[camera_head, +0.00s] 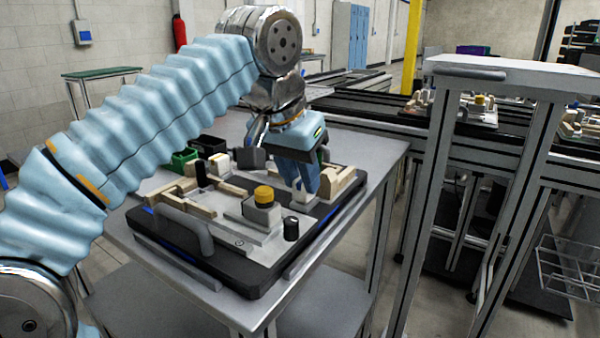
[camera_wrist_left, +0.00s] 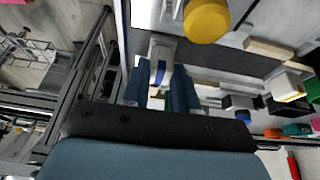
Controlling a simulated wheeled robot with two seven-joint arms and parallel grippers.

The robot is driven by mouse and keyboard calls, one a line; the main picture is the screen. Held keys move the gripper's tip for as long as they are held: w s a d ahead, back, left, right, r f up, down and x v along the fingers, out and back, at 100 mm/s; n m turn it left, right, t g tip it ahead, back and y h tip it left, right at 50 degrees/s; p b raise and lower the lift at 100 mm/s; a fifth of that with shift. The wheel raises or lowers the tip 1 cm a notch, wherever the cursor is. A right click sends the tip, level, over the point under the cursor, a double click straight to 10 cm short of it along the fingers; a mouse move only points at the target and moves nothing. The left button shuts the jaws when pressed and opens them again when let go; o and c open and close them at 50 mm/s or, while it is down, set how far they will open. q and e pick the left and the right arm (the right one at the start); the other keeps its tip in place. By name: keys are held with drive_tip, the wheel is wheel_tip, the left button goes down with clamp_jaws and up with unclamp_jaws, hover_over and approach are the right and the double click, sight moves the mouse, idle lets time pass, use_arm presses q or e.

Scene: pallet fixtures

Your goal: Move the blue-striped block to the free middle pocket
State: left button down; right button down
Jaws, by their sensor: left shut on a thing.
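My left gripper (camera_head: 306,182) points down over the right part of the pallet fixture (camera_head: 262,268), its blue fingers close together. In the left wrist view the gripper (camera_wrist_left: 165,90) is shut on a pale block with a blue stripe (camera_wrist_left: 161,52). The block (camera_head: 301,198) shows only partly in the head view, low between the fingertips and near wooden rails. I cannot tell whether it touches the fixture. The free middle pocket cannot be made out clearly. My right gripper is not in view.
A yellow-topped part (camera_head: 264,196) stands close to the left of the gripper. A black knob (camera_head: 291,230) stands in front. Wooden rails (camera_head: 338,182) flank the fingers. A green bin (camera_head: 184,159) and a pale block (camera_head: 222,163) sit farther left. The table's right edge (camera_head: 385,185) is bare.

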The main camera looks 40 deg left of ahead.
use_arm(q)
drive_tip(key=c, duration=0.8)
unclamp_jaws()
drive_tip(key=p+v, duration=0.4)
drive_tip(key=v, duration=1)
drive_tip(key=shift+w+p, duration=0.1)
drive_tip(key=shift+p, duration=0.3)
drive_tip(key=shift+f, duration=0.1)
